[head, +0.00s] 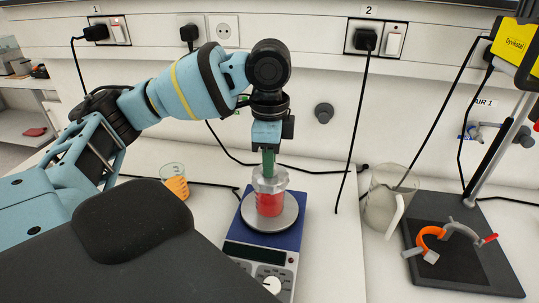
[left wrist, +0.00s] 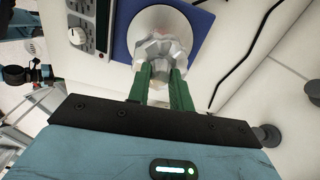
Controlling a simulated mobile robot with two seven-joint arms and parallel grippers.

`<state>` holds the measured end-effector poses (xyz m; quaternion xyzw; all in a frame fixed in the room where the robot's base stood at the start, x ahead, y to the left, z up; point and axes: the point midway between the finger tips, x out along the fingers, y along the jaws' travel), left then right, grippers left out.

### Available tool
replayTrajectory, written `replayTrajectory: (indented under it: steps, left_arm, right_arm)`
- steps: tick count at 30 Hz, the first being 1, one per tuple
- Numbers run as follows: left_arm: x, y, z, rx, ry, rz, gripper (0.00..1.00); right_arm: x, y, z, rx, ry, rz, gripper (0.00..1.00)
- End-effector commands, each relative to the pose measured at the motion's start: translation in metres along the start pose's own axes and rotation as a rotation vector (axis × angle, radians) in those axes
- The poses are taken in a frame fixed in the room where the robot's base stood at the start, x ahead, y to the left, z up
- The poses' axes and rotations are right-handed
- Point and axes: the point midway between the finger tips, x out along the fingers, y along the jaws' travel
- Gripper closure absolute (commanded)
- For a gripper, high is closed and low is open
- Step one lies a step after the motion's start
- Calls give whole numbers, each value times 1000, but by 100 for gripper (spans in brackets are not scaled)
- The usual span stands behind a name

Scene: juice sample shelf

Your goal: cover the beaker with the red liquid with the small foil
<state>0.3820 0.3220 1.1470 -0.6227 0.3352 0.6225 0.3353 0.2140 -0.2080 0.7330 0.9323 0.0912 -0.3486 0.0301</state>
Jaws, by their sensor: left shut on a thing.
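The beaker with the red liquid (head: 269,204) stands upright on the round metal pan of a blue scale. The small foil (head: 270,180), silver and crumpled, sits over the beaker's top. It also shows in the left wrist view (left wrist: 163,50), where it hides the beaker. My left gripper (head: 268,168) points straight down above the beaker. Its green fingers (left wrist: 160,78) are shut on the foil at its near edge. My right gripper is in neither view.
The scale (head: 262,243) has its display and dial towards me. A beaker with orange liquid (head: 175,183) stands to the left. On the right are a large glass jug (head: 384,207) and a stand with a dark base (head: 465,270) and an orange clamp. Black cables run behind the scale.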

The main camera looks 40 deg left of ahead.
Motion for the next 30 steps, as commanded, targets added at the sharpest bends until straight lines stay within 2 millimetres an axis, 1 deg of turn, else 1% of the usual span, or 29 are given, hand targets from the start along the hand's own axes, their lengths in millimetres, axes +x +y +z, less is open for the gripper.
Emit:
replayTrajectory:
  steps: [6,7,12,13,20,23,26,30]
  left_arm:
    - [0,0,0,0,0,0,100]
    - [0,0,0,0,0,0,77]
    - [0,0,0,0,0,0,55]
    - [0,0,0,0,0,0,53]
    - [0,0,0,0,0,0,53]
    - [-4,0,0,1,0,-1,53]
    - [-14,0,-1,1,2,-2,53]
    - [-38,0,-1,0,3,-2,53]
  right_arm:
    - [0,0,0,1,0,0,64]
    - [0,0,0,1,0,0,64]
    - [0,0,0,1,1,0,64]
    - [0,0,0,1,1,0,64]
    - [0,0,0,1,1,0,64]
    - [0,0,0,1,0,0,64]
    - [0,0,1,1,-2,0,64]
    - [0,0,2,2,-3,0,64]
